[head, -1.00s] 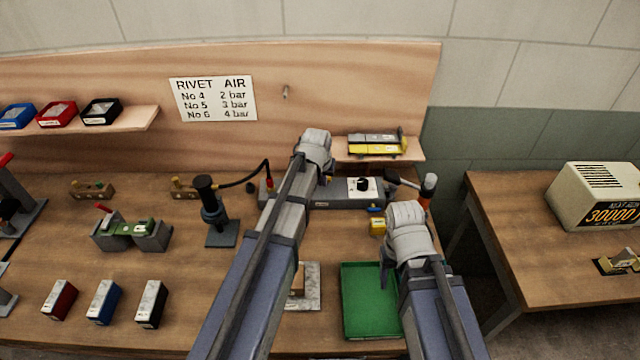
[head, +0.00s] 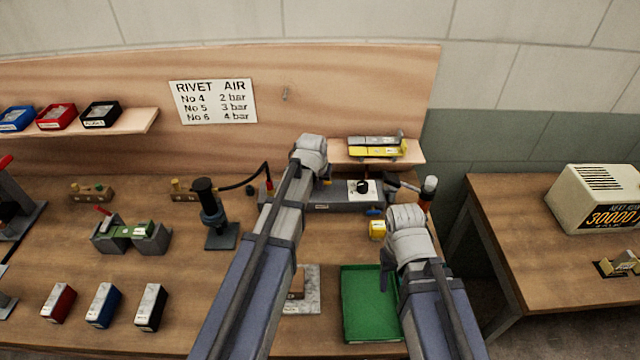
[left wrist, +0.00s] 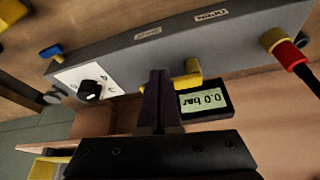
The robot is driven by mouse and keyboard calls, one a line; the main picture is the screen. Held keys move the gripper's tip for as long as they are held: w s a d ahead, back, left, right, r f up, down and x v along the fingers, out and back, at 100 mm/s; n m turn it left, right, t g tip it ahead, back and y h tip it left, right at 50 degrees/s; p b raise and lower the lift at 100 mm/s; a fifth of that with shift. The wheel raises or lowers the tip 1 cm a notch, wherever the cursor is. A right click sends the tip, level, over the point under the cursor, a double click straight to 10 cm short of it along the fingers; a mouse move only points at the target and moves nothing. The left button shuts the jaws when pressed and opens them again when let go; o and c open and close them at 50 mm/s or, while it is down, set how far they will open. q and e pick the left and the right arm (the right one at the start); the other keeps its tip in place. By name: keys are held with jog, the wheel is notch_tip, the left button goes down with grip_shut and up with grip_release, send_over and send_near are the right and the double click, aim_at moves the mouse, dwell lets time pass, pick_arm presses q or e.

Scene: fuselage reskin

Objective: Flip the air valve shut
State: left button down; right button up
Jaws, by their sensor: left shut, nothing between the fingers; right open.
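A grey air unit (head: 335,204) stands at the back of the bench under a small shelf. A yellow lever (left wrist: 187,80), seemingly the air valve, sticks out of it in the left wrist view, beside a gauge (left wrist: 205,101) reading 0.0 bar. In the head view a bit of yellow (head: 327,182) shows beside my left wrist. My left gripper (left wrist: 161,74) is shut and empty, its tips right next to the lever; I cannot tell whether they touch. My left arm hides it in the head view. My right gripper (head: 385,276) is open near the green tray, partly hidden by its arm.
A black knob on a white plate (left wrist: 90,90) and a red-and-yellow hose fitting (left wrist: 284,50) are on the unit. The green tray (head: 346,318) lies in front. A black stand tool (head: 211,215) is left of my left arm. A shelf (head: 413,156) overhangs the unit.

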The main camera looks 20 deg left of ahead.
pick_arm(q)
jog(key=shift+s+d, duration=0.15)
jog(key=shift+s, duration=0.5)
pick_arm(e)
jog(key=shift+s+d, duration=0.15)
jog(key=shift+d, duration=0.1)
pick_arm(q)
jog(key=s+d+p+v, duration=0.1)
jog(key=p+v, duration=0.8)
jog(key=v, duration=0.2)
jog(key=shift+s+d+f, duration=0.2)
jog(key=shift+s+f, duration=0.2)
jog(key=shift+f, duration=0.05)
pick_arm(e)
notch_tip(320, 180, up, 9)
jog(key=shift+r, duration=0.15)
pick_arm(q)
jog(key=s+d+f+m+g+b, duration=0.2)
jog(key=s+d, duration=0.4)
jog(key=s, duration=0.3)
jog(key=s+d+f+m+g+y+b, duration=0.1)
jog(key=s+d+f+b, duration=0.3)
jog(key=s, duration=0.5)
jog(key=shift+s+d+f+m+g, duration=0.2)
jog(key=shift+d+f+m+g, duration=0.7)
jog(key=shift+d, duration=0.3)
pick_arm(e)
notch_tip(320, 180, down, 7)
jog(key=shift+r, duration=0.2)
